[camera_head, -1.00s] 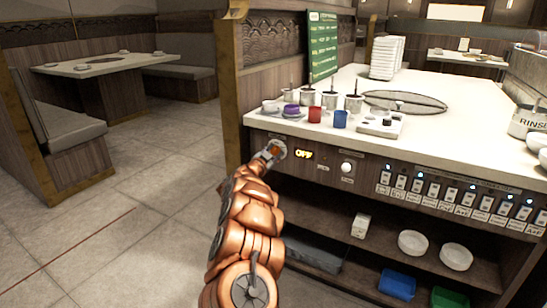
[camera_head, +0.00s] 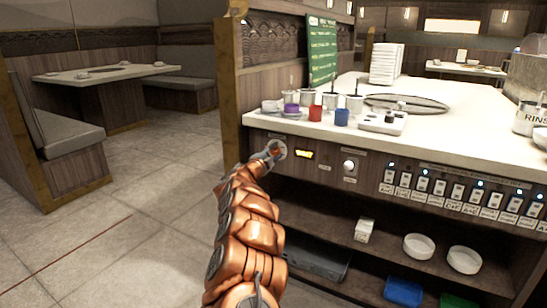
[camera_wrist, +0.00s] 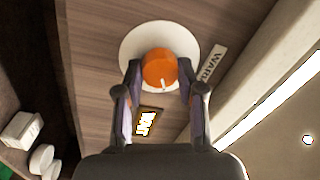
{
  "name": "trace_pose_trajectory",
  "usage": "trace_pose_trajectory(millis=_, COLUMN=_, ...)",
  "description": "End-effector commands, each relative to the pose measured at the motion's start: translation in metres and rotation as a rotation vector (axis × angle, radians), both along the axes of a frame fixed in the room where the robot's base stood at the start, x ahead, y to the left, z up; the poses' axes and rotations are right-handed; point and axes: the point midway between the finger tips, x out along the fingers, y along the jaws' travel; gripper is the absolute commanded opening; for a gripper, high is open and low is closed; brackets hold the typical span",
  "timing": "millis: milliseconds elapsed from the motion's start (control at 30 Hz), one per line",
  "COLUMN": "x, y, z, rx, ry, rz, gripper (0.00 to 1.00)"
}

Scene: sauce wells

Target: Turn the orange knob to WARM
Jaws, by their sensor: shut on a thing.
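The orange knob (camera_wrist: 157,66) sits on a round white dial plate (camera_wrist: 133,43) on the counter's wood front panel. The wrist view shows a short white mark low on the knob. A label reading WARM (camera_wrist: 211,63) is right of the dial. My gripper (camera_wrist: 159,76) is shut on the knob, one finger on each side. In the head view my gripper (camera_head: 271,154) covers most of the knob, and the dial plate (camera_head: 280,147) shows behind it. A lit display (camera_head: 303,154) is just right of the dial; its text is blurred. It also shows in the wrist view (camera_wrist: 147,122).
A white knob (camera_head: 349,166) and a row of labelled switches (camera_head: 457,191) are farther right on the panel. Cups, including a red one (camera_head: 315,114) and a blue one (camera_head: 342,117), stand on the countertop above. A shelf with bowls (camera_head: 418,246) is below. The floor at left is clear.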

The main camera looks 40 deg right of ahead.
Motion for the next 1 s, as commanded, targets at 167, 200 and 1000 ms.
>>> trace_pose_trajectory(millis=167, x=0.0003, y=0.0002, z=-0.0012, rx=0.007, ry=-0.017, rz=0.001, gripper=0.03)
trace_pose_trajectory(millis=200, x=0.0003, y=0.0002, z=-0.0012, rx=0.007, ry=-0.018, rz=0.001, gripper=0.03)
trace_pose_trajectory(millis=1000, x=0.0002, y=0.0001, z=-0.0003, rx=0.006, ry=-0.018, rz=0.001, gripper=0.64)
